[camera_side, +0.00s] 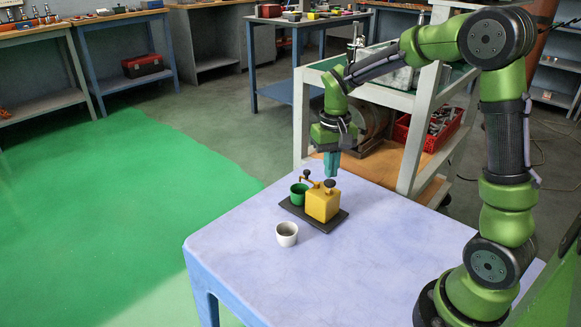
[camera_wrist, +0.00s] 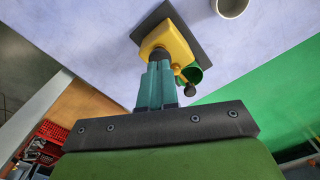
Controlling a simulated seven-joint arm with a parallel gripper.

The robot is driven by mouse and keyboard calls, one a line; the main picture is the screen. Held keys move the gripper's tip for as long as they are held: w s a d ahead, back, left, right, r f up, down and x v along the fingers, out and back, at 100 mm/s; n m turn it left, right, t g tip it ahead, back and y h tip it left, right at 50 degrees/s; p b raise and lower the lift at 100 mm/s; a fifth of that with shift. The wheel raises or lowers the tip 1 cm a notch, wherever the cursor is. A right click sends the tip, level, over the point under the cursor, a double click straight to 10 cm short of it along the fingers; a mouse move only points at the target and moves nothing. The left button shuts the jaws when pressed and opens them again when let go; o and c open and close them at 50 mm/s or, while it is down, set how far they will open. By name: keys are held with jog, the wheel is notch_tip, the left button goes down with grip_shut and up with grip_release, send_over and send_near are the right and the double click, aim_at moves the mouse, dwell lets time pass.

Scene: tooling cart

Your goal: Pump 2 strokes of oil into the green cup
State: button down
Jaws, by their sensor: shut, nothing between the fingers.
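The yellow oil pump (camera_side: 322,206) stands on a dark base plate (camera_side: 335,223) on the table, with a black knob (camera_side: 330,183) on top. A thin spout with a second dark knob (camera_side: 306,173) reaches over the green cup (camera_side: 297,198), which is upright on the plate's left part. My gripper (camera_side: 331,174) is shut and empty, pointing down just above the top knob; I cannot tell whether it touches. In the wrist view my gripper (camera_wrist: 158,66) partly covers the top knob; the yellow pump (camera_wrist: 176,42) and green cup (camera_wrist: 194,75) lie beyond the fingertips.
A white cup (camera_side: 287,234) stands upright on the table in front of the plate; it also shows in the wrist view (camera_wrist: 231,8). The pale table (camera_side: 240,245) is otherwise clear. A cart (camera_side: 392,99) with a red crate (camera_side: 430,135) stands behind the table.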

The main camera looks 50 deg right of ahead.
aim_at(330, 181)
jog(key=shift+f, duration=0.1)
jog(key=shift+f, duration=1.45)
jog(key=shift+r, duration=1.6)
jog(key=shift+f, duration=0.15)
jog(key=shift+f, duration=1.5)
jog(key=shift+r, duration=1.65)
